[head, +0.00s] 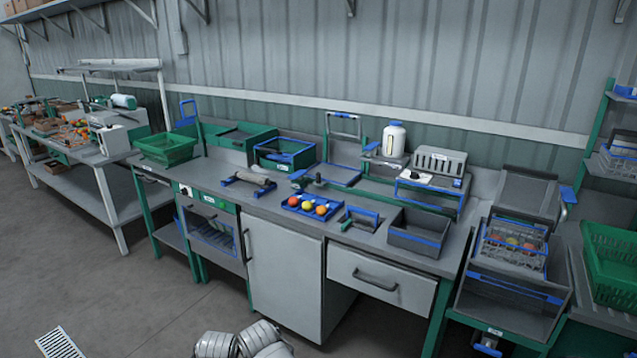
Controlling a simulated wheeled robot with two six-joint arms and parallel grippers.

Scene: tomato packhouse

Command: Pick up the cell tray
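A small blue tray (300,212) lies on the grey worktop, near its front edge, above the white cupboard door. I take it to be the cell tray. It holds a red, a yellow and an orange-red round fruit in a row. Its inside walls are too small to make out well. Neither of my grippers is in view; only silvery links of my own arm show at the bottom edge, well short of the bench.
A blue-rimmed grey bin (419,232) and a small blue-framed stand (360,217) are to the tray's right. A blue cradle with a roller (250,179) is to its left. A white cupboard (283,275) stands below. The floor in front is clear.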

